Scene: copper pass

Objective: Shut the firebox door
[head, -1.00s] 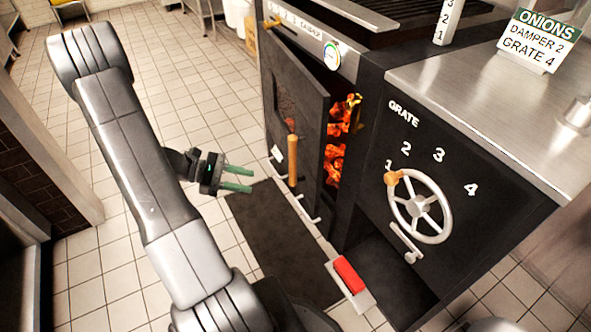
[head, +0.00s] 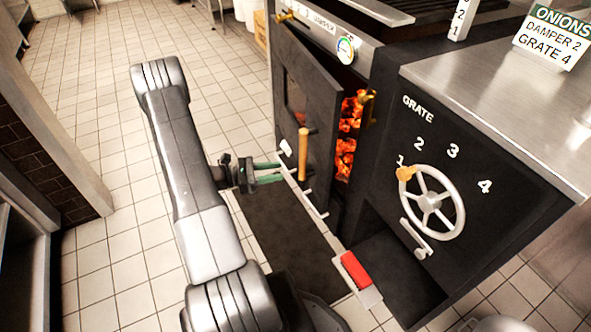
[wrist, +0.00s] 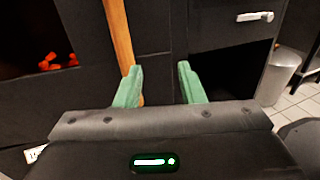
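The black firebox door (head: 306,125) stands partly open in the head view, with glowing coals (head: 351,125) showing through the gap at its right. Its upright wooden handle (head: 303,154) is on the outer face; the handle also shows in the wrist view (wrist: 118,35), just beyond the left finger. My gripper (head: 282,172) is left of the handle, with its green fingers pointing at the door. In the wrist view the fingers (wrist: 163,88) are apart with nothing between them. Whether the left finger touches the handle I cannot tell.
The grate wheel (head: 430,201) is on the black panel to the right. A red pedal (head: 355,268) sits low in front of the stove. A dark mat (head: 280,235) lies below my gripper. Tiled floor is clear at the left.

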